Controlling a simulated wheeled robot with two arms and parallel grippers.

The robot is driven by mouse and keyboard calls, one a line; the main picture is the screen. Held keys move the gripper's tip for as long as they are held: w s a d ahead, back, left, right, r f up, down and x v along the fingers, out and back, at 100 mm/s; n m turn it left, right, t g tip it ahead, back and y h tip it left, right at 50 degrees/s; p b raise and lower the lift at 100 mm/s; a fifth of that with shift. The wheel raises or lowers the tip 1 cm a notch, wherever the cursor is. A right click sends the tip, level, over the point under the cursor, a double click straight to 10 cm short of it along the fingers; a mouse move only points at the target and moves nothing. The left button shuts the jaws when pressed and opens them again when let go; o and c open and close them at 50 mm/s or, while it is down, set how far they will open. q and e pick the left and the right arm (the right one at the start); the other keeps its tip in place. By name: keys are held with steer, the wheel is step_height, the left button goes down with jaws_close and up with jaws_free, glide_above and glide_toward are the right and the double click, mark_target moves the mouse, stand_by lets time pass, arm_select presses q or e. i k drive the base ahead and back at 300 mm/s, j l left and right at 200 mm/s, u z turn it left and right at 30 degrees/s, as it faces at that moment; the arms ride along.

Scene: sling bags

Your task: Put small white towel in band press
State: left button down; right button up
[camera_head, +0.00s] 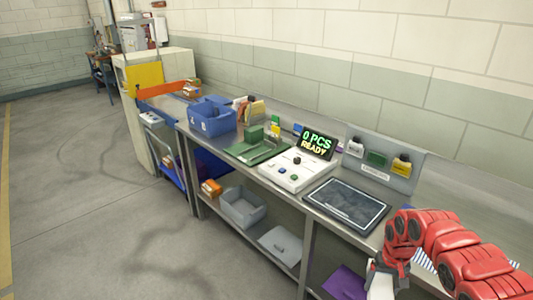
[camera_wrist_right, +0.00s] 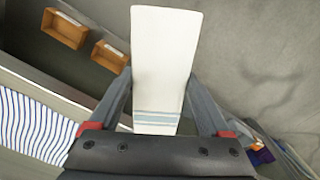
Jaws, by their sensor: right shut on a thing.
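The small white towel (camera_wrist_right: 165,60) is a flat white strip with pale blue stripes near its lower end. It lies between the two fingers of my right gripper (camera_wrist_right: 160,88) in the right wrist view, and the gripper is shut on it. In the head view my right gripper (camera_head: 388,270) is at the lower right, beside the bench's front edge, with part of the white towel (camera_head: 380,287) below it. A green device (camera_head: 258,147) and a white control box (camera_head: 297,171) with a "0 PCS READY" display (camera_head: 318,144) stand on the bench; I cannot tell which is the band press. My left gripper is out of view.
A dark framed mat (camera_head: 347,203) lies on the bench near my right arm. A blue bin (camera_head: 211,118) stands farther left. A grey bin (camera_head: 241,206) sits on the lower shelf. A blue-striped cloth (camera_wrist_right: 35,125) shows in the wrist view. The floor left of the bench is clear.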

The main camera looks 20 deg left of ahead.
mark_target(258, 152)
steer(key=i+j+z, duration=0.35)
steer(key=j, duration=1.2)
steer(key=j+z, duration=0.4)
steer(key=j, duration=1.1)
steer(key=k, duration=0.1)
